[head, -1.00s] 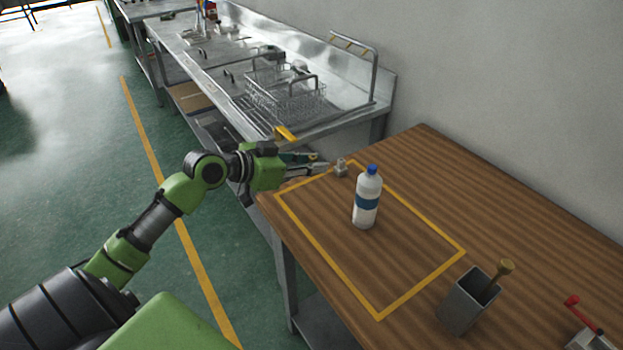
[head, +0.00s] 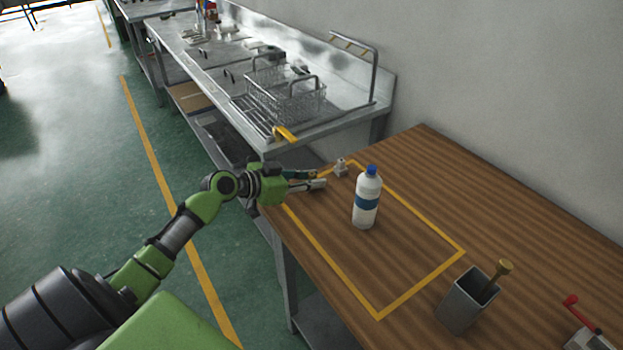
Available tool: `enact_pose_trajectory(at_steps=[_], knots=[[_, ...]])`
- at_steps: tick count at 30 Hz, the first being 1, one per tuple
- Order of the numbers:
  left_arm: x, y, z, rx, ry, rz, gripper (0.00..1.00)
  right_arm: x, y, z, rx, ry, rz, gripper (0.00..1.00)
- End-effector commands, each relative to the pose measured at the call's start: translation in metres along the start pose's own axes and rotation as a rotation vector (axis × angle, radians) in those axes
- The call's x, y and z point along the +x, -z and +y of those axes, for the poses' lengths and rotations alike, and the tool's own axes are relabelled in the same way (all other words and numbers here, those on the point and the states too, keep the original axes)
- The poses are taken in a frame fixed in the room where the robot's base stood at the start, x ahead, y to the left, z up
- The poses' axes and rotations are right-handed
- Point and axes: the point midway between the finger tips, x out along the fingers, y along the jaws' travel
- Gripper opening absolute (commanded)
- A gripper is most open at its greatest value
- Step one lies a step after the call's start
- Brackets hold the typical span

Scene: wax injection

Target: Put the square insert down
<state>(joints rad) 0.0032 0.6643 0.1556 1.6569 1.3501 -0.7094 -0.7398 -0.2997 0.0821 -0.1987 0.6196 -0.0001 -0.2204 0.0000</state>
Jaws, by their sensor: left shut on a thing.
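My left gripper (head: 320,179) is low over the far left corner of the yellow-taped area on the wooden table, its fingers pointing right. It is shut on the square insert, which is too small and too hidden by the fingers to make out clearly. I cannot tell whether the insert touches the table. The yellow-outlined area (head: 423,290) lies on the wooden table (head: 540,240). My right gripper is not in view.
A small grey metal part (head: 341,167) stands just beyond the fingertips. A white bottle with a blue cap (head: 366,198) stands upright inside the outline. A grey square holder (head: 467,302) and a red-handled tool (head: 588,322) are nearer right. A metal bench with a wire basket (head: 285,98) is behind.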

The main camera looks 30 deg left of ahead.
Motion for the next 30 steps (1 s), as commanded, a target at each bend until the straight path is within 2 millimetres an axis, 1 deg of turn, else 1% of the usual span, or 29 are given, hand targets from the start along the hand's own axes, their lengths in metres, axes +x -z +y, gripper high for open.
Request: enact_pose_trajectory(at_steps=[2,3,4,5,15,17,18,20,23,30], knots=[[0.001,-0.003,0.0,0.001,0.0,0.001,0.0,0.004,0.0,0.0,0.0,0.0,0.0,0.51],[0.001,-0.003,0.0,0.0,0.0,-0.001,0.28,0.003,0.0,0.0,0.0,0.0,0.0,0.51],[0.001,-0.002,0.0,0.0,0.0,-0.001,0.35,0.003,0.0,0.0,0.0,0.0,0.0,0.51],[0.001,-0.002,0.0,0.0,0.0,-0.001,0.37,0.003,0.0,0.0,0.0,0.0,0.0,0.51],[0.0,-0.001,0.0,0.0,0.0,-0.001,0.37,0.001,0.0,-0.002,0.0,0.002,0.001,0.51],[-0.001,0.002,0.0,0.0,0.0,0.0,0.37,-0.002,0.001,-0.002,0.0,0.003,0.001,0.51],[-0.003,0.0,0.0,0.0,0.0,-0.002,0.37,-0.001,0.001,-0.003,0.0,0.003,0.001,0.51],[-0.011,-0.002,0.0,0.0,0.001,-0.003,0.37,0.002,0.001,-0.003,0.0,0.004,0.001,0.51],[-0.029,-0.003,0.0,0.002,0.0,-0.005,0.37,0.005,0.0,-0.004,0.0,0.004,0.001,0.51],[-0.077,-0.003,0.0,0.0,-0.001,-0.003,0.37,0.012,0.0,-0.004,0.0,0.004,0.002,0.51]])
